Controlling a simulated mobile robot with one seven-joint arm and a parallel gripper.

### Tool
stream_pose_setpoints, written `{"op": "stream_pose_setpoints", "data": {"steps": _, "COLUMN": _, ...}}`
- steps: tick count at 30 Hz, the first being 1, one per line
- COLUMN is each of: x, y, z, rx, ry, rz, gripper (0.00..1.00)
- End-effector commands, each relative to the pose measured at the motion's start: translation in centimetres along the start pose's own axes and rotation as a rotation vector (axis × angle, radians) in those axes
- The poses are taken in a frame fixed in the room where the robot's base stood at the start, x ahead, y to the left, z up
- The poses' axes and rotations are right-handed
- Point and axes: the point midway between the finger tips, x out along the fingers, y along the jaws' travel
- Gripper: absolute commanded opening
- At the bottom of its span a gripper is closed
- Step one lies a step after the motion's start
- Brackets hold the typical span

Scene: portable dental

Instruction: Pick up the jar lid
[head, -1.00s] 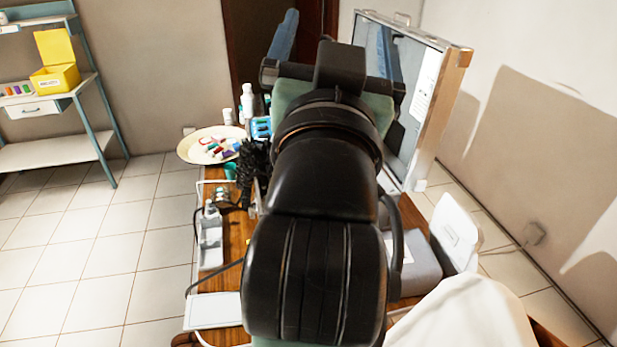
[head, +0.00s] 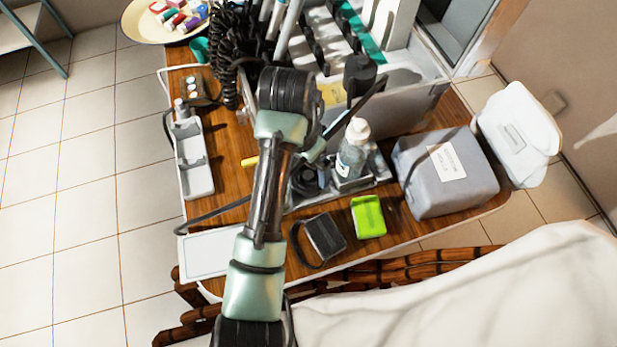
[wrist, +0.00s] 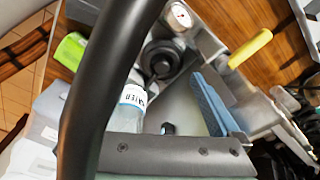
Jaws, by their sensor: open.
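I cannot make out the jar lid for sure in either view. My gripper (wrist: 160,77) is open in the wrist view. One blue finger shows right of centre, and the dark bar across the left appears to hide the other. Below it are a round black part and a clear bottle with a white, lettered label (wrist: 132,95). The bottle (head: 352,150) also stands on the wooden cart in the head view.
The wooden cart top (head: 228,155) is crowded. A grey box (head: 440,175), a lime green box (head: 368,217) and a black device (head: 325,237) stand near its front. A white tray (head: 194,160) lies left. A plate of small coloured items (head: 170,22) is at the back.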

Motion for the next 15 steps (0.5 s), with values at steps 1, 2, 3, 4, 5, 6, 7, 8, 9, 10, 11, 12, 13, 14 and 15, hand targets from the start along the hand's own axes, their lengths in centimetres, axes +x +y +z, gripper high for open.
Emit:
{"op": "stream_pose_setpoints", "data": {"steps": 1, "x": 0.8, "y": 0.0, "z": 0.1, "rx": -0.001, "ry": -0.001, "rz": 0.001, "gripper": 1.0}}
{"op": "stream_pose_setpoints", "data": {"steps": 2, "x": 1.2, "y": 0.0, "z": 0.0, "rx": -0.001, "ry": -0.001, "rz": 0.001, "gripper": 1.0}}
{"op": "stream_pose_setpoints", "data": {"steps": 3, "x": 1.5, "y": 0.0, "z": 0.0, "rx": -0.001, "ry": 0.0, "rz": 0.0, "gripper": 1.0}}
{"op": "stream_pose_setpoints", "data": {"steps": 4, "x": 1.7, "y": 0.0, "z": 0.0, "rx": -0.001, "ry": 0.0, "rz": 0.0, "gripper": 1.0}}
{"op": "stream_pose_setpoints", "data": {"steps": 5, "x": 1.8, "y": 0.0, "z": 0.0, "rx": -0.001, "ry": 0.0, "rz": -0.001, "gripper": 1.0}}
{"op": "stream_pose_setpoints", "data": {"steps": 6, "x": 2.0, "y": 0.0, "z": 0.0, "rx": -0.001, "ry": 0.001, "rz": -0.001, "gripper": 1.0}}
{"op": "stream_pose_setpoints", "data": {"steps": 7, "x": 2.2, "y": -0.1, "z": -0.1, "rx": -0.001, "ry": 0.001, "rz": -0.002, "gripper": 1.0}}
{"op": "stream_pose_setpoints", "data": {"steps": 8, "x": 2.4, "y": -0.1, "z": -0.1, "rx": -0.001, "ry": 0.001, "rz": -0.002, "gripper": 1.0}}
{"op": "stream_pose_setpoints", "data": {"steps": 9, "x": 2.9, "y": -0.1, "z": -0.2, "rx": -0.001, "ry": 0.0, "rz": -0.001, "gripper": 1.0}}
{"op": "stream_pose_setpoints", "data": {"steps": 10, "x": 3.3, "y": -0.1, "z": -0.2, "rx": -0.001, "ry": 0.0, "rz": -0.001, "gripper": 1.0}}
{"op": "stream_pose_setpoints", "data": {"steps": 11, "x": 3.8, "y": -0.2, "z": -0.3, "rx": -0.001, "ry": 0.0, "rz": -0.001, "gripper": 1.0}}
{"op": "stream_pose_setpoints", "data": {"steps": 12, "x": 4.4, "y": -0.2, "z": -0.5, "rx": 0.0, "ry": -0.001, "rz": -0.001, "gripper": 1.0}}
{"op": "stream_pose_setpoints", "data": {"steps": 13, "x": 4.9, "y": -0.2, "z": -0.6, "rx": -0.001, "ry": -0.001, "rz": -0.002, "gripper": 1.0}}
{"op": "stream_pose_setpoints", "data": {"steps": 14, "x": 5.3, "y": -0.3, "z": -0.7, "rx": -0.001, "ry": -0.001, "rz": -0.002, "gripper": 1.0}}
{"op": "stream_pose_setpoints", "data": {"steps": 15, "x": 5.9, "y": -0.2, "z": -0.6, "rx": -0.001, "ry": 0.0, "rz": -0.002, "gripper": 1.0}}
